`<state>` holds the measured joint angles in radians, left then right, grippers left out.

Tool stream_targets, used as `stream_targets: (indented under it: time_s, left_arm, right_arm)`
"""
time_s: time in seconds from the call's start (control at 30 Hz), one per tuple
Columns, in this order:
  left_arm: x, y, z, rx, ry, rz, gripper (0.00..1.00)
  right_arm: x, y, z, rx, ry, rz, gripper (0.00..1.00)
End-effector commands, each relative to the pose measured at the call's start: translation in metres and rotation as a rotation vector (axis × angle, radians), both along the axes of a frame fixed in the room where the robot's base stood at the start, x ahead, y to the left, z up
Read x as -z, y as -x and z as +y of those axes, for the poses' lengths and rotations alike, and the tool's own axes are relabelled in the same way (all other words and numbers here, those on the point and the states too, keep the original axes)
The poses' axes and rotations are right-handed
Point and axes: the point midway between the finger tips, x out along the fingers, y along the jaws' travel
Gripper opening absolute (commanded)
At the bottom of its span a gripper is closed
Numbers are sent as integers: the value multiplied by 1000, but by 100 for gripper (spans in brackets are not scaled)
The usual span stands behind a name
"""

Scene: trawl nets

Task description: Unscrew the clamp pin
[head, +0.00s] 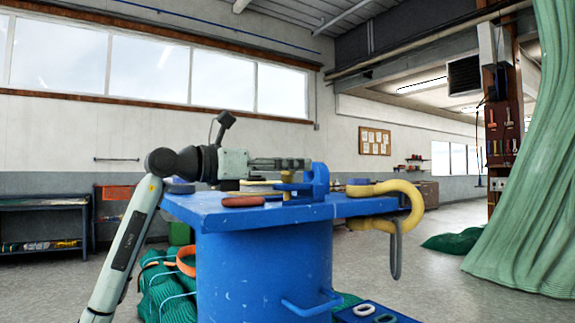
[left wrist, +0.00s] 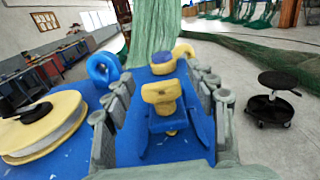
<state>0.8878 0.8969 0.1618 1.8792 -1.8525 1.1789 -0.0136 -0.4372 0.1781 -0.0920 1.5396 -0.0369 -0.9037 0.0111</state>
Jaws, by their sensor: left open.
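The yellow clamp pin (head: 287,179) stands on the bench at the blue clamp (head: 317,181). In the left wrist view the pin's broad yellow head (left wrist: 161,94) shows between my two fingers, with blue clamp metal (left wrist: 134,125) below and around it. My left gripper (head: 302,163) comes in level from the left, just over the pin and beside the clamp. Its fingers (left wrist: 160,80) are open, one on each side of the pin head, with a visible gap. My right gripper is not in view.
The blue bench top (head: 215,217) also holds a red-handled thing (head: 243,201), a yellow hook (head: 405,190) at the right edge and a large yellow disc (left wrist: 45,128). A blue ring (left wrist: 103,68) stands beyond. A green net (head: 530,180) hangs at right. A black stool (left wrist: 275,95) stands on open floor.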

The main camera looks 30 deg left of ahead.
Motion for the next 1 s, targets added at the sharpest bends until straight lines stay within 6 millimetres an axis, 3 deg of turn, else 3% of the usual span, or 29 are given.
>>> stream_targets:
  time_s: [0.07, 0.43, 0.77, 1.0]
  left_arm:
    - [0, 0, 0, 0, 0, 0, 53]
    - [0, 0, 0, 0, 0, 0, 7]
    - [0, 1, 0, -43, -3, 1, 6]
    - [0, 1, -1, -186, -7, 0, 6]
  right_arm:
    - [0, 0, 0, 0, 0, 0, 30]
    - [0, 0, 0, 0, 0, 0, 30]
    - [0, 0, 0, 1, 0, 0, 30]
    - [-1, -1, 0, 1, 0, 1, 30]
